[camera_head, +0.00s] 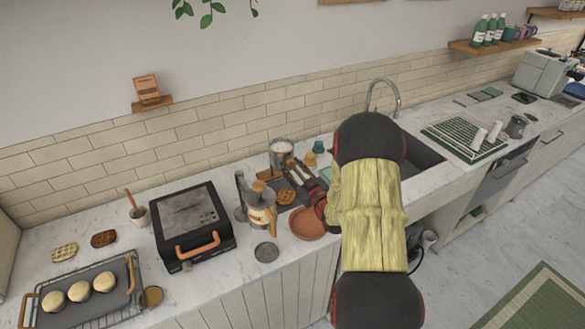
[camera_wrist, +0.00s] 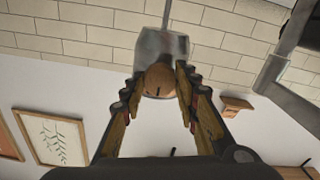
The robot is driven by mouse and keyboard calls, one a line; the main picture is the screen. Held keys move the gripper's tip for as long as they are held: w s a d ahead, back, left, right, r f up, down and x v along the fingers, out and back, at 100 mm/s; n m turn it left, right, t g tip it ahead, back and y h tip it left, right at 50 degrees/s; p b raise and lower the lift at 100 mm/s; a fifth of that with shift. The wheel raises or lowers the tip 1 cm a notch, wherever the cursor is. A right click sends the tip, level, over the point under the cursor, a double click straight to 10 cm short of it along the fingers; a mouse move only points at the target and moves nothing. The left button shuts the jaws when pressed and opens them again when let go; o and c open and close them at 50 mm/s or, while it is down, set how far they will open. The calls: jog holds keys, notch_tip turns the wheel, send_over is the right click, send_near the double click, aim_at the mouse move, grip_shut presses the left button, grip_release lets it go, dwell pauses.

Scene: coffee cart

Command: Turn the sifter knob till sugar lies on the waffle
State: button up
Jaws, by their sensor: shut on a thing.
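The metal sifter (camera_head: 281,153) stands at the back of the counter with white sugar showing in its top. It also fills the upper middle of the wrist view (camera_wrist: 150,42). Its round wooden knob (camera_wrist: 158,80), with a dark slot line, sits between my fingertips. My gripper (camera_wrist: 158,84) is shut on this knob, one finger on each side. In the head view my gripper (camera_head: 302,176) reaches the sifter from the right. A brown waffle (camera_head: 286,196) lies on a dark surface below the sifter. I cannot tell whether sugar lies on it.
A glass press with a wooden handle (camera_head: 262,208) stands close left of the waffle. A terracotta bowl (camera_head: 307,226) is in front, partly behind my arm. A black waffle iron (camera_head: 190,224) stands further left. The sink (camera_head: 422,158) is to the right.

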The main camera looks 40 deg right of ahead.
jog(key=shift+m, duration=0.4)
